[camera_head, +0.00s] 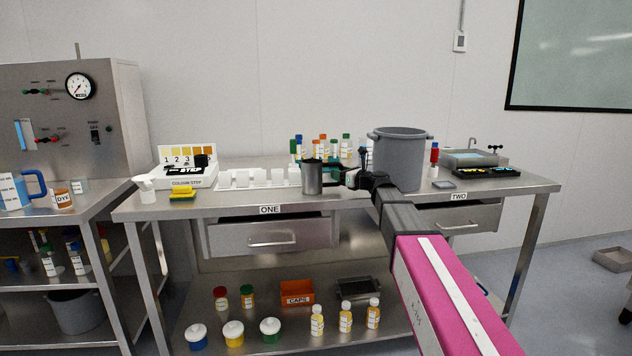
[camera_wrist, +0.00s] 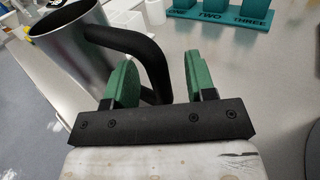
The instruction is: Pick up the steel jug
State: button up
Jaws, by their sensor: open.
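My gripper (camera_wrist: 162,80) is open, with green finger pads. The lower part of the handle shows between the two fingers, and the left finger overlaps the handle loop. I cannot tell whether either finger touches it. In the head view my gripper (camera_head: 343,177) is just right of the jug.
A large grey pot (camera_head: 399,160) stands right of my gripper, close to my arm. White containers (camera_head: 258,178) sit left of the jug, and a rack of bottles (camera_head: 325,150) is behind it. A teal numbered rack (camera_wrist: 222,12) shows at the top of the wrist view.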

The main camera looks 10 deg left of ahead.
jog(key=shift+x, duration=0.95)
grip_shut()
jog(key=shift+r, duration=0.1)
